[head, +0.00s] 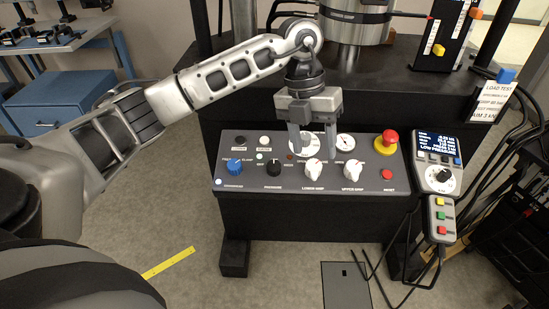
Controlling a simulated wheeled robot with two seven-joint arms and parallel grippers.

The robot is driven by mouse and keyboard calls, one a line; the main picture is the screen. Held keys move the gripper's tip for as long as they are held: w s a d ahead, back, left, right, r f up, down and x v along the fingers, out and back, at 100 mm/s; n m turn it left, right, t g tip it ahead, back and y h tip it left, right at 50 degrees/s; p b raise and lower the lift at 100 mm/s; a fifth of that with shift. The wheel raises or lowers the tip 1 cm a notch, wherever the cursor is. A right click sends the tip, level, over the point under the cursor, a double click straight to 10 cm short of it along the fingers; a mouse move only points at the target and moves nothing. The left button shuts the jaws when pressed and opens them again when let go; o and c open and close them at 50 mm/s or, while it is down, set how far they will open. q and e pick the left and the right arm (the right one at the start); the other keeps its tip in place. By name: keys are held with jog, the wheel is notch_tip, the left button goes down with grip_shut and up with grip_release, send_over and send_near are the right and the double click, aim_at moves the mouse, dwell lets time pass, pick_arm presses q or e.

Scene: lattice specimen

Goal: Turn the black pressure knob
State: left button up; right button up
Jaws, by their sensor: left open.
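The black pressure knob (274,168) is on the sloped grey control panel (225,152), between a blue knob (234,166) on its left and a white lower grip knob (312,170) on its right. My left gripper (313,150) is open, pointing down over the panel just above the white lower grip knob. Its fingers are up and to the right of the black knob, apart from it. My right gripper is not in view.
A second white knob (351,170), a red emergency button (388,140) and a red reset button (387,174) are to the right on the panel. A handheld controller (437,165) with a lit screen and cables stands beside it. The panel's front left is unobstructed.

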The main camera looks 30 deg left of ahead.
pick_arm(q)
jog(key=w+a+r+n+y, duration=0.15)
jog(key=a+r+y, duration=0.25)
jog(key=a, duration=0.5)
send_near(274, 164)
jog(key=shift+n, duration=0.35)
jog(key=f, duration=0.8)
jog(key=shift+s+a+f+p, duration=0.2)
jog(key=shift+a+f+p, duration=0.15)
jog(key=shift+a+p, duration=0.05)
jog(key=c, duration=1)
